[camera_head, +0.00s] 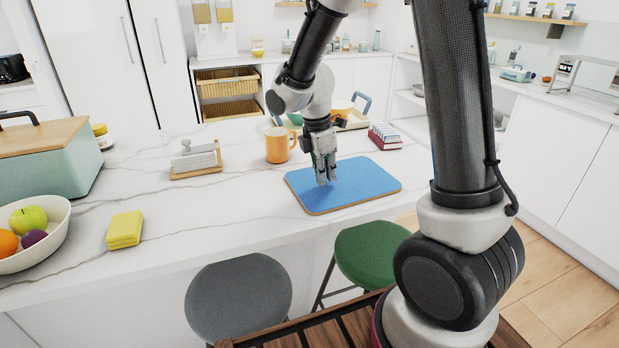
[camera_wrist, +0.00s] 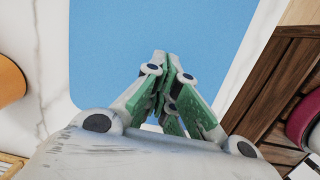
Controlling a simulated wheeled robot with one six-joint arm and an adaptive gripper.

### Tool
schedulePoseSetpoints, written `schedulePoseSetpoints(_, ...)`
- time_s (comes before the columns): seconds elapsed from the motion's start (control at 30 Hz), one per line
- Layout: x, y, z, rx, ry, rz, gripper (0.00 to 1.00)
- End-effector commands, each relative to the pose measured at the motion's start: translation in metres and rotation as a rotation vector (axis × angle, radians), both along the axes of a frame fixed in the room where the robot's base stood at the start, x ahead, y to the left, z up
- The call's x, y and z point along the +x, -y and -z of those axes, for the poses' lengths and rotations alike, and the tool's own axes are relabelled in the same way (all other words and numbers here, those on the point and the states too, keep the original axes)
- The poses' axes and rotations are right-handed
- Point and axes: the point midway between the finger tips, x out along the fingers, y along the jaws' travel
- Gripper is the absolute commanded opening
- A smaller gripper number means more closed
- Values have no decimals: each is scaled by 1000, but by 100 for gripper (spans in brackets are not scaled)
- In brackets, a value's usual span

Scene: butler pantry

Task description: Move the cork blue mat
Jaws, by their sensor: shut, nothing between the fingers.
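The cork blue mat (camera_head: 362,184) lies flat on the marble counter near its front edge, with a blue top and a thin cork-coloured rim. It also fills the upper middle of the wrist view (camera_wrist: 110,40). My gripper (camera_head: 323,181) points down over the left part of the mat, its fingertips at or just above the blue surface. I cannot tell whether they touch it. In the wrist view my gripper (camera_wrist: 172,75) has its green-padded fingers closed together with nothing between them.
An orange mug (camera_head: 278,146) stands behind the mat to the left. A red-and-white stack (camera_head: 384,137) sits behind it to the right. A yellow sponge-like block (camera_head: 124,230) lies far left. Grey (camera_head: 240,298) and green (camera_head: 374,256) stools stand in front. Counter left of the mat is clear.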

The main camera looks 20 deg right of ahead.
Motion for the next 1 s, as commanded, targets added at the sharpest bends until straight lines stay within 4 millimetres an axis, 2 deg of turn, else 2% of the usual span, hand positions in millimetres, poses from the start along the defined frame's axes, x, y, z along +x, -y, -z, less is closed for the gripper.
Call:
schedulePoseSetpoints(0.1,0,25,0,0,0,6,0)
schedulePoseSetpoints(0.27,0,48,0,-1,-1,3,0)
schedulePoseSetpoints(0.43,0,45,14,-1,-2,0,0)
schedulePoseSetpoints(0.83,-2,43,20,1,-7,2,0)
schedulePoseSetpoints(0.93,-2,31,20,1,-8,-2,0)
schedulePoseSetpoints(1.0,-3,15,20,1,-9,-5,0)
